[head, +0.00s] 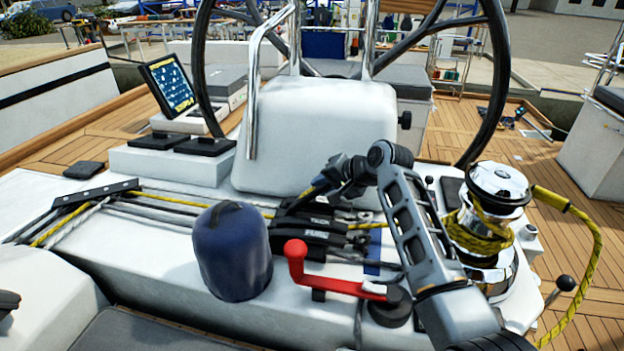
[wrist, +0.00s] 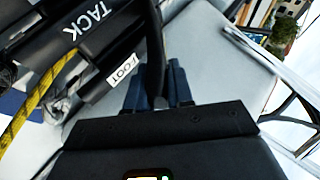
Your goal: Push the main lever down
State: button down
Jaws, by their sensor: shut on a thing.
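A bank of black rope clutches (head: 312,238) sits on the white cockpit top, with TACK and FURL labels readable. In the wrist view the TACK lever (wrist: 85,25) and the FOOT lever (wrist: 112,80) lie side by side. A raised black lever (wrist: 154,45) stands next to them, between the two fingers of my gripper (wrist: 156,88). My gripper (head: 322,184) is shut on this lever, at the far side of the bank in the head view. The lever's own label is hidden, so I cannot read whether it is the main one.
A red winch handle (head: 297,262) and a blue-covered winch (head: 232,252) stand in front of the clutches. A chrome winch (head: 497,185) with yellow rope is at the right. A white pedestal (head: 315,135) rises close behind my gripper. Yellow rope (wrist: 32,110) runs beside the clutches.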

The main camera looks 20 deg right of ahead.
jog(key=d+f+y+b, duration=0.1)
jog(key=s+f+t+b, duration=0.1)
jog(key=b, duration=0.1)
jog(key=shift+s+d+f+m+t+y, duration=0.1)
jog(key=shift+d+f+m+t+y, duration=0.2)
jog(key=shift+d+f+y, duration=0.1)
jog(key=b, duration=0.1)
jog(key=d+f+t+y+b, duration=0.1)
jog(key=b, duration=0.1)
jog(key=shift+s+f, duration=0.25)
jog(key=shift+s, duration=0.1)
jog(key=shift+m, duration=0.3)
jog(key=c, duration=1.1)
grip_release()
jog(key=shift+a, duration=0.1)
jog(key=v, duration=0.7)
jog(key=shift+s+d, duration=0.25)
jog(key=shift+s, duration=0.1)
